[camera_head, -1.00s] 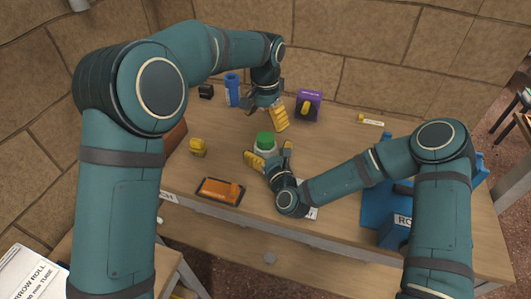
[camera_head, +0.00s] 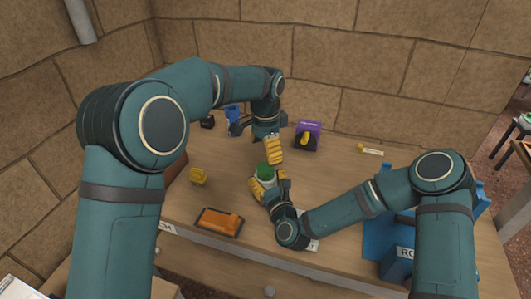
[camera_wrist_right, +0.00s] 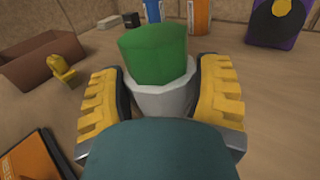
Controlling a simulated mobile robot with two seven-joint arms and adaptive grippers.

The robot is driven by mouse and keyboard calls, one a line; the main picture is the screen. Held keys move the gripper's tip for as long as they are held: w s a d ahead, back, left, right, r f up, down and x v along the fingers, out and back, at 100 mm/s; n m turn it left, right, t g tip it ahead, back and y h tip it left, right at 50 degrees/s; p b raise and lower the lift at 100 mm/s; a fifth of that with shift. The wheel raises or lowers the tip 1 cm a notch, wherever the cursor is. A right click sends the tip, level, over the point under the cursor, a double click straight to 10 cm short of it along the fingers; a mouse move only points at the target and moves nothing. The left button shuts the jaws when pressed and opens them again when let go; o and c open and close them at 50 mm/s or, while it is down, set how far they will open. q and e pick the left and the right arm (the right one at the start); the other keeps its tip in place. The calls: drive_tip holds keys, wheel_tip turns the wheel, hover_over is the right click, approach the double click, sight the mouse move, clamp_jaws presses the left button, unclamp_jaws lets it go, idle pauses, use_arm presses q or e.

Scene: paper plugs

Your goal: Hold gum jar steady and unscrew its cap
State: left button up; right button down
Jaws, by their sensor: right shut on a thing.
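The gum jar (camera_wrist_right: 165,101) is a pale jar with a green cap (camera_head: 265,170). It stands upright on the table, and the cap fills the upper middle of the right wrist view (camera_wrist_right: 153,55). My right gripper (camera_head: 264,186) is shut on the jar's body, with one yellow finger on each side below the cap. My left gripper (camera_head: 257,143) hangs just above and behind the cap. Its parts are spread apart and it looks open and empty. Only one of its yellow fingers shows clearly. It is not seen around the cap in the wrist view.
An orange block on a dark tray (camera_head: 205,226) and a small yellow item (camera_head: 198,176) lie left of the jar. A purple box (camera_head: 308,135) and a blue tube (camera_head: 232,113) stand behind. A blue holder (camera_head: 378,232) is at right. The table right of the purple box is mostly clear.

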sight(265, 167)
use_arm(q)
drive_tip(key=m, duration=0.5)
drive_tip(key=shift+m, duration=0.3)
drive_tip(key=m, duration=0.5)
drive_tip(key=shift+r, duration=0.1)
drive_tip(key=m, duration=1.1)
drive_tip(key=shift+r, duration=0.1)
drive_tip(key=shift+f+m, duration=0.3)
drive_tip(key=shift+m, duration=0.1)
wheel_tip(265, 167, down, 7)
drive_tip(key=shift+f, duration=0.2)
